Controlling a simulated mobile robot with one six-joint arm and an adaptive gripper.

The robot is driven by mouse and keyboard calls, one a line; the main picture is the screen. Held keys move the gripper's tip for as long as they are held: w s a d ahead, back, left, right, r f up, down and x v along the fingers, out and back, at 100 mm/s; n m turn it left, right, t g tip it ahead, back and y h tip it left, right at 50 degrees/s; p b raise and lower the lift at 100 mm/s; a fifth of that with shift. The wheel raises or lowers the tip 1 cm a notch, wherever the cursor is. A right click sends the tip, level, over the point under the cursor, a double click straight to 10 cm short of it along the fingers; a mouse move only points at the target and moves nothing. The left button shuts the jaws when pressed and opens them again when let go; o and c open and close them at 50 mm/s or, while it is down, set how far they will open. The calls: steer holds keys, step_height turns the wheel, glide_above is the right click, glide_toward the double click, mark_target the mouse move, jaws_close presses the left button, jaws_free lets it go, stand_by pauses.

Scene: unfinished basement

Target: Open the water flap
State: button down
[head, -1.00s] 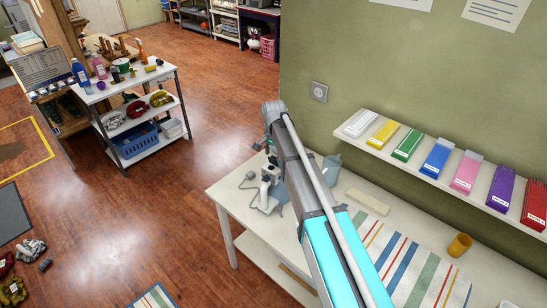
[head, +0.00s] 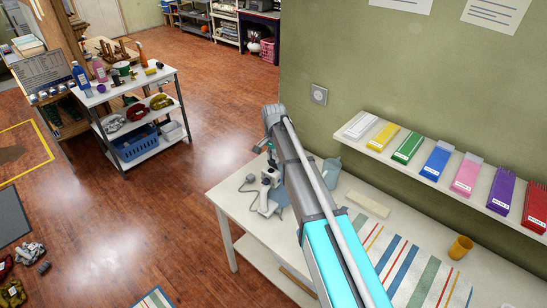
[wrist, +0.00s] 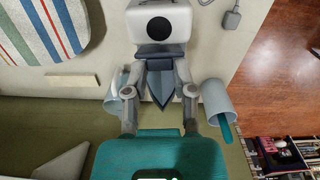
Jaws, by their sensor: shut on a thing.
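The white and grey machine (head: 271,188) stands on the white table, partly hidden behind my arm in the head view. In the wrist view its white top (wrist: 160,22) with a black round spot is straight ahead of my gripper. A blue-grey pointed panel (wrist: 160,88), which looks like the water flap, lies between my fingers. My gripper (wrist: 160,72) is shut on it, one finger on each side. The exact contact at the fingertips is hard to see.
A blue-grey jug (head: 331,172) stands close by on the table (head: 238,205). A beige bar (head: 367,204), a striped mat (head: 400,262) and a yellow cup (head: 460,247) lie to the right. A shelf (head: 425,168) with coloured boxes is on the wall.

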steer(key=shift+w+d+f+g+y+b, duration=0.15)
steer(key=shift+w+d+g+y+b, duration=0.1)
steer(key=shift+w+g+y, duration=0.25)
steer(key=shift+w+d+f+g+y+b, duration=0.1)
steer(key=shift+w+g+y+b, duration=0.15)
steer(key=shift+g, duration=0.35)
steer(key=shift+w+d+g+y+b, duration=0.2)
steer(key=shift+g+y+b, duration=0.25)
steer(key=shift+g, duration=0.25)
steer(key=shift+s, duration=0.1)
steer(key=shift+c, duration=2.2)
jaws_free()
steer(key=shift+s+r, duration=0.1)
